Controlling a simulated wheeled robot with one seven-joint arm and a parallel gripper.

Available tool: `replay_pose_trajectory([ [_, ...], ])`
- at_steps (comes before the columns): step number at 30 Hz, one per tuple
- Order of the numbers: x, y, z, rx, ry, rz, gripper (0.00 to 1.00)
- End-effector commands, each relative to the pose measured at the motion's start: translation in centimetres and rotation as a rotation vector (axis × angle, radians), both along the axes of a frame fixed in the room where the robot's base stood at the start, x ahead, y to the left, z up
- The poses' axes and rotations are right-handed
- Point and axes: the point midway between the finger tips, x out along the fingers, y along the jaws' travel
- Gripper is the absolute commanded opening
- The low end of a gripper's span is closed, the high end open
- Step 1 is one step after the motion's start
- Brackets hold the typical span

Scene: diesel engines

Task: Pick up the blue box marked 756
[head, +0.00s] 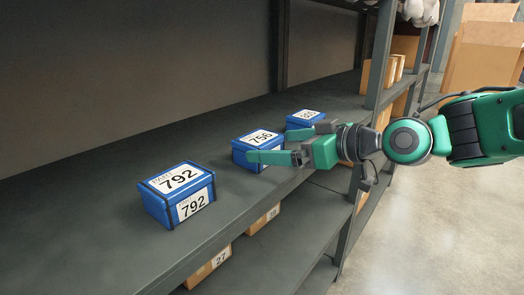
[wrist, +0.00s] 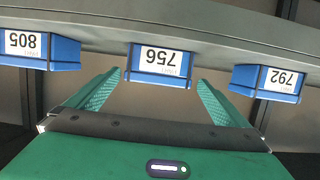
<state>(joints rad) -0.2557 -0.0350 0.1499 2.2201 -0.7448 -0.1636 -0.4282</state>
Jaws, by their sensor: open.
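The blue box marked 756 (head: 259,136) sits on the upper shelf, between two similar blue boxes. My gripper (head: 268,145) is open and empty, reaching in from the right at the shelf's front edge. One finger covers part of the box's front face in the head view. In the wrist view the box marked 756 (wrist: 160,62) appears upside down, centred between the spread fingertips of my gripper (wrist: 160,76). How far the fingertips reach along its sides is hard to tell.
A blue box marked 792 (head: 178,192) stands nearer on the left; a blue box marked 805 (wrist: 38,47) stands on the other side. The dark shelf (head: 80,215) has free room around them. A shelf post (head: 378,60) rises behind my gripper. Cardboard boxes (head: 208,268) sit below.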

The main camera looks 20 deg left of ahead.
Motion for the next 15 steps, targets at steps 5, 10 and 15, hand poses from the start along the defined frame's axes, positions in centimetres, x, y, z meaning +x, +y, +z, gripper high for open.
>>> replay_pose_trajectory([
  [5,0.4,1.1,-0.4,-0.001,-0.001,0.000,1.00],
  [10,1.2,2.6,-0.7,-0.001,0.001,0.002,1.00],
  [15,2.2,4.7,-1.2,-0.003,0.002,0.002,1.00],
])
